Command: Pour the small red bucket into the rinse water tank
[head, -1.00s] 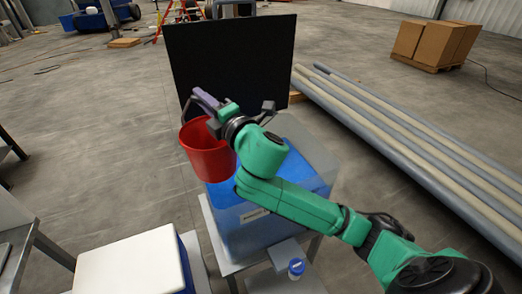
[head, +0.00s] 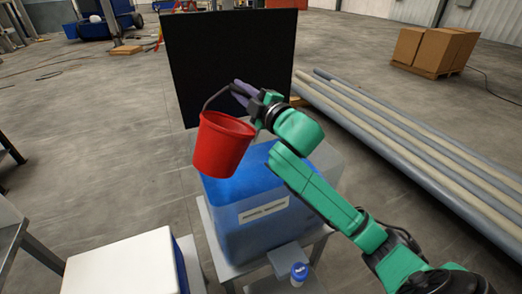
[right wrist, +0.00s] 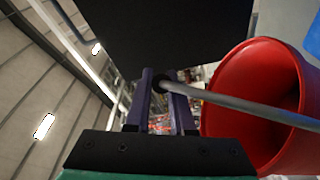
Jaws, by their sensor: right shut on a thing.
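The small red bucket (head: 222,147) hangs in the air, slightly tilted, over the left back part of the rinse water tank as the head view shows it. My right gripper (head: 240,92) is shut on its grey bail handle; the handle also runs between the purple fingers (right wrist: 162,90) in the right wrist view. The bucket (right wrist: 250,110) is beside the fingers there, and its inside is dark, so its contents cannot be told. The tank (head: 262,222) is a translucent box with blue inside and a white label on its front. My left gripper is not in view.
A black upright panel (head: 228,65) stands right behind the tank. A white-topped box (head: 125,262) is at the front left. A small blue-capped container (head: 299,273) stands before the tank. Long pipes (head: 420,145) lie at the right, with cardboard boxes (head: 433,48) beyond.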

